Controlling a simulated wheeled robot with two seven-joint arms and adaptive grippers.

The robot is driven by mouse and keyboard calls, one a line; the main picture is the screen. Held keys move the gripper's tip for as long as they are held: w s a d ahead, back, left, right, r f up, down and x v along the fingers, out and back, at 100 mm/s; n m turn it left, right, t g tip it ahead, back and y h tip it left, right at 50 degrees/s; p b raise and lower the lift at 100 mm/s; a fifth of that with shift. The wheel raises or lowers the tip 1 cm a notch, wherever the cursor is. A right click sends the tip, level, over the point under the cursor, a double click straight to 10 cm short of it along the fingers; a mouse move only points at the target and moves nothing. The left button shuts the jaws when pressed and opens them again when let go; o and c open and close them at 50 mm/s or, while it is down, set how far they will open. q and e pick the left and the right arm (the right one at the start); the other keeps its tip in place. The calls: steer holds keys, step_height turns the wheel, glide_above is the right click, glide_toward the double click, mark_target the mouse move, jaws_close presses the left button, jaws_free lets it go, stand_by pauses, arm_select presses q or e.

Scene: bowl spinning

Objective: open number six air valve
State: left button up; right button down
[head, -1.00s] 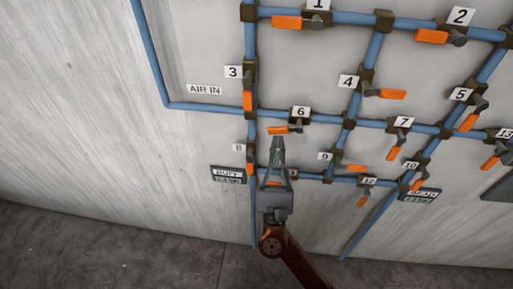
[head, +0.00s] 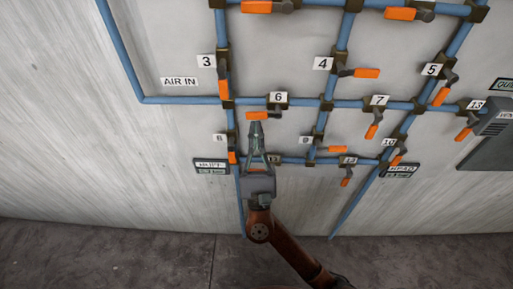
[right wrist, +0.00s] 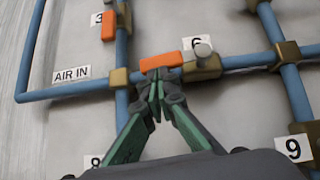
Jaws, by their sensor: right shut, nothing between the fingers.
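The number six label (head: 278,97) marks a valve on a horizontal blue pipe on the wall. Its orange handle (head: 257,116) points left from the valve body, roughly along the pipe. The orange handle (right wrist: 160,62) and the label (right wrist: 195,42) also show in the right wrist view. My right gripper (head: 255,124) is shut and empty, with its tips just below the handle. In the right wrist view its tips (right wrist: 157,90) overlap the handle's lower edge; I cannot tell whether they touch. My left gripper is not in view.
Valve 3 (head: 223,88) is up and left, valve 8 (head: 233,157) below left, valve 9 (head: 336,149) below right. Blue pipes (head: 180,100) join them. A grey box (head: 490,135) is at the right edge. The wall at left is bare.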

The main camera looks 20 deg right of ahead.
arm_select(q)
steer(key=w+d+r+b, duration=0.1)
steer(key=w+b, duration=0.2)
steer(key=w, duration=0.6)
arm_select(e)
steer(key=w+d+f+p+v, duration=0.1)
steer(key=p+v, duration=0.5)
steer(key=w+d+f+p+v, duration=0.1)
steer(key=p+v, duration=0.5)
steer(key=v, duration=0.1)
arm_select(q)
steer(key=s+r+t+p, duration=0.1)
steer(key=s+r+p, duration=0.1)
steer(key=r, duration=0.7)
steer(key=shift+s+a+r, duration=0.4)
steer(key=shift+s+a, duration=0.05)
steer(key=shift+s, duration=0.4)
arm_select(e)
steer(key=s+a+r+x, duration=0.1)
steer(key=r+x, duration=0.1)
steer(key=x, duration=1)
steer(key=shift+s, duration=0.3)
